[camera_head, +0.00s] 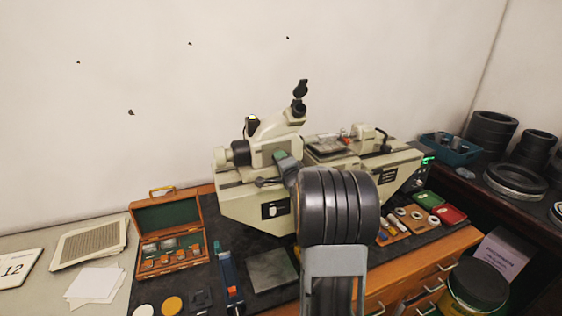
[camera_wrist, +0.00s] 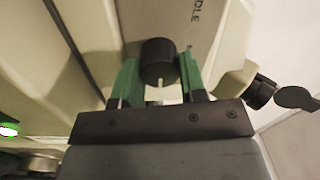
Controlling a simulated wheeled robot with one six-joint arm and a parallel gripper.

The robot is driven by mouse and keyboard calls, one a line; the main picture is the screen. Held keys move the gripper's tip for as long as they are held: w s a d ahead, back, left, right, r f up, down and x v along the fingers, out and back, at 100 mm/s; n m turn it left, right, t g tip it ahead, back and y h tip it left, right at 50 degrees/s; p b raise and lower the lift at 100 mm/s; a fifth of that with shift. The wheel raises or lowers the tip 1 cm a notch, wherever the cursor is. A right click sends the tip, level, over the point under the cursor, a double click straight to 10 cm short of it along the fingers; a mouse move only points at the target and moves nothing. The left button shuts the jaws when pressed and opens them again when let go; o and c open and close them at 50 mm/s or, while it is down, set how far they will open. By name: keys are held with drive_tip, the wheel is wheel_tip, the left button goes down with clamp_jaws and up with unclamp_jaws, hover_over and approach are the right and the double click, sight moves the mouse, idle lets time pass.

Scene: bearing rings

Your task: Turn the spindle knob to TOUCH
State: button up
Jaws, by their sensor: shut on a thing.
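In the wrist view the black round spindle knob (camera_wrist: 158,52) sits on the pale machine panel, with a white pointer mark toward the lower side of the picture. Part of a label ending in "DLE" (camera_wrist: 199,16) shows above it. My gripper (camera_wrist: 160,70) has green fingers on both sides of the knob and is shut on it. In the head view the cream measuring machine (camera_head: 240,200) stands on the bench, and a green finger of my gripper (camera_head: 281,156) reaches its front. My arm hides the knob there. The word TOUCH is not legible in either view.
An open wooden case (camera_head: 205,215) stands left of the machine. A blue-handled tool (camera_head: 226,270) and a grey plate (camera_head: 271,270) lie in front. Small rings and a red box (camera_head: 449,215) lie at right. Black bearing rings (camera_head: 492,130) stand on the far right bench.

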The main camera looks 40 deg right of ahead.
idle(0.4)
drive_tip(key=o, duration=0.9)
drive_tip(key=shift+s, duration=0.1)
drive_tip(key=b+v, duration=0.3)
drive_tip(key=v, duration=1)
drive_tip(key=shift+s+a, duration=0.2)
drive_tip(key=shift+s, duration=0.1)
